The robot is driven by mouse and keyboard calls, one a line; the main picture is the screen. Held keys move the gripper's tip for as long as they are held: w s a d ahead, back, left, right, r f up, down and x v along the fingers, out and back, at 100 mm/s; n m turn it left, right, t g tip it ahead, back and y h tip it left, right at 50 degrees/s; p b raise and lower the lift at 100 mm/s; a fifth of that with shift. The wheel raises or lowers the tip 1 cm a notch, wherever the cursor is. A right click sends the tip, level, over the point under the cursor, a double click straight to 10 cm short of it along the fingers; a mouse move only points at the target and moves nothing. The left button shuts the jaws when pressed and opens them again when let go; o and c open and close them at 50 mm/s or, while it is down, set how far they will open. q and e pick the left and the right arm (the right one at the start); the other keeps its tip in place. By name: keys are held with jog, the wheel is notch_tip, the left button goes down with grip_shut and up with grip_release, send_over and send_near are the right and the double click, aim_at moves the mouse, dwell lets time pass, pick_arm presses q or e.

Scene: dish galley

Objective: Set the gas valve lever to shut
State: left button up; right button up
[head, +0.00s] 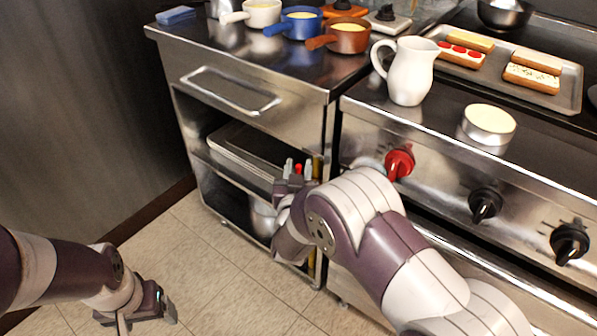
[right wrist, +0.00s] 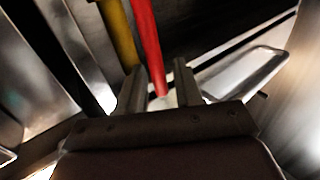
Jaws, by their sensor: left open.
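The gas valve lever is a long red bar (right wrist: 147,45), beside a yellow pipe (right wrist: 117,32) in the right wrist view. In the head view only a small red bit of the lever (head: 298,168) shows between the right fingertips, with the yellow pipe (head: 317,166) just right of it. My right gripper (head: 298,170) is at the cabinet's front right corner. Its fingers (right wrist: 160,85) stand apart on either side of the lever's near end, with gaps showing; contact cannot be told. My left gripper (head: 145,311) is open and empty, low over the floor.
The steel cabinet (head: 240,62) has a drawer handle above and an open shelf with trays (head: 245,150). The range front with a red knob (head: 399,163) and black knobs (head: 485,204) is at right. A white jug (head: 411,72) stands on top. Floor at left is clear.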

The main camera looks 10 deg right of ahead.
grip_shut()
pick_arm(q)
jog(key=shift+r, duration=0.15)
